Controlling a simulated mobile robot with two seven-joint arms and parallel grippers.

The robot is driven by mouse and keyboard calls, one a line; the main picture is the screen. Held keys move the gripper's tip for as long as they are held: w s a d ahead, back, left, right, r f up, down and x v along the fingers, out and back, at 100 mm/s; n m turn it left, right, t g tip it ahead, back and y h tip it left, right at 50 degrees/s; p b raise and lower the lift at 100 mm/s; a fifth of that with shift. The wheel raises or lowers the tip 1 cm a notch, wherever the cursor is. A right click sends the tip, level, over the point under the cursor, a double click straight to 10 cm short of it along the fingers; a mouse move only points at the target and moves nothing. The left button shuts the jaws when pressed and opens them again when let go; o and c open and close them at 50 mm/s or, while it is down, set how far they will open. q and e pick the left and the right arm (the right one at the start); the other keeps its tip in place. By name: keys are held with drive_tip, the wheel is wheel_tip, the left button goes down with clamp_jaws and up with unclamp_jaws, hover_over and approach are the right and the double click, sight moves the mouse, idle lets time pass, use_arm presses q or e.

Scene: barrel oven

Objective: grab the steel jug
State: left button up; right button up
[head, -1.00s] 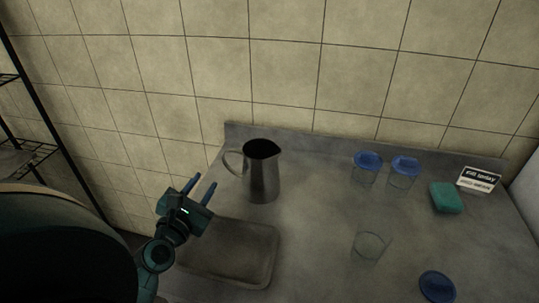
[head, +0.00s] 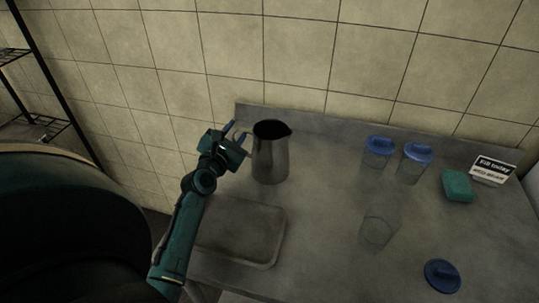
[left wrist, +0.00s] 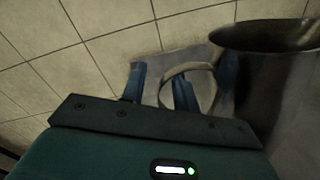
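The steel jug (head: 270,161) stands upright on the metal counter, near the back wall, with its handle on the left. In the left wrist view the jug (left wrist: 262,80) fills the right side and its looped handle shows in the middle. My left gripper (head: 236,134) is at the jug's handle side. Its blue fingers are spread apart, and the handle overlaps the right-hand finger in the left wrist view. I cannot tell whether the fingers touch the handle. My right gripper is not in view.
A shallow tray (head: 281,246) lies in front of the jug on the counter. To the right are two blue-lidded jars (head: 378,153) (head: 415,166), a clear glass (head: 378,231), a blue lid (head: 442,276), a green block (head: 457,186) and a small sign (head: 493,170). A tiled wall stands behind.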

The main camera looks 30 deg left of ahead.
use_arm(q)
drive_tip(key=shift+x, duration=0.85)
clamp_jaws()
drive_tip(key=shift+r, duration=0.2)
idle(0.6)
